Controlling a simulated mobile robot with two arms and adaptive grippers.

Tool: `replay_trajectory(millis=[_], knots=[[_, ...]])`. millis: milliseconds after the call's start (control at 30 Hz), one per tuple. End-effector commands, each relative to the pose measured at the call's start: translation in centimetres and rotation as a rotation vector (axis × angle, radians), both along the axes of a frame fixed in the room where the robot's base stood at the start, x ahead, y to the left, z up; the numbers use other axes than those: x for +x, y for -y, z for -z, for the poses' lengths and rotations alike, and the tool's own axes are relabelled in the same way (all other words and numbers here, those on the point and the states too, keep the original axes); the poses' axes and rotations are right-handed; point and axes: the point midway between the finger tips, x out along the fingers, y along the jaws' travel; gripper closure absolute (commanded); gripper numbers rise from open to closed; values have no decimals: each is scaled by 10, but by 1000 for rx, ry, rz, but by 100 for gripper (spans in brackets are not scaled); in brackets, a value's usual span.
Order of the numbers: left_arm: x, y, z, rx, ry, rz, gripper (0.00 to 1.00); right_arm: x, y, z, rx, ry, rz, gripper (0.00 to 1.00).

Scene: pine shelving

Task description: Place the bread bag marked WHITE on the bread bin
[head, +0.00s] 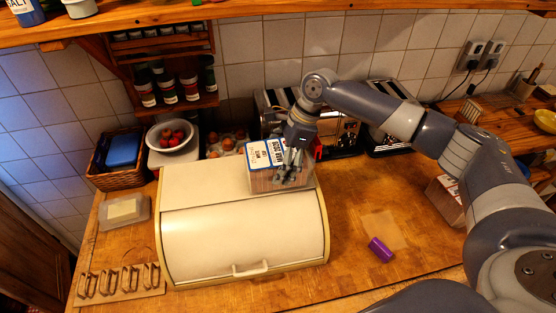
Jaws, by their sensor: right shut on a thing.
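The cream bread bin (235,235) with wooden ends stands on the wooden worktop, its front lid closed. A bread bag (262,178) with a white and blue label is at the right end of the bin's flat top. Its lettering is too small to read surely. My right gripper (291,170) is shut on this bag from above. I cannot tell whether the bag's underside touches the bin. Another bag (445,198) with a pale label stands on the worktop at right, partly hidden behind my right arm. My left gripper is not in view.
A toaster (275,107), a bowl of red fruit (172,135) and a wicker basket (115,160) stand behind the bin. A spice rack (165,75) hangs above. A purple object (380,249) lies right of the bin. The bin's top left is clear.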

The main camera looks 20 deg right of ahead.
Motion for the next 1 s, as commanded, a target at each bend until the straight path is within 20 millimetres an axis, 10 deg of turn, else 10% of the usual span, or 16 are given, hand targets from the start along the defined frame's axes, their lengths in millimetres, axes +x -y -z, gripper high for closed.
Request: replay_trajectory(millis=[100,133,200,700,1000], knots=[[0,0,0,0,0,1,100,0,-1,1,2,1,0,50],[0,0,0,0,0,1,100,0,0,3,1,0,0,12],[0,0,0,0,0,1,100,0,0,2,1,0,0,0],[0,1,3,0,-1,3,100,1,1,-3,0,3,1,0],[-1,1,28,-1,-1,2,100,-3,23,-53,2,6,1,0]])
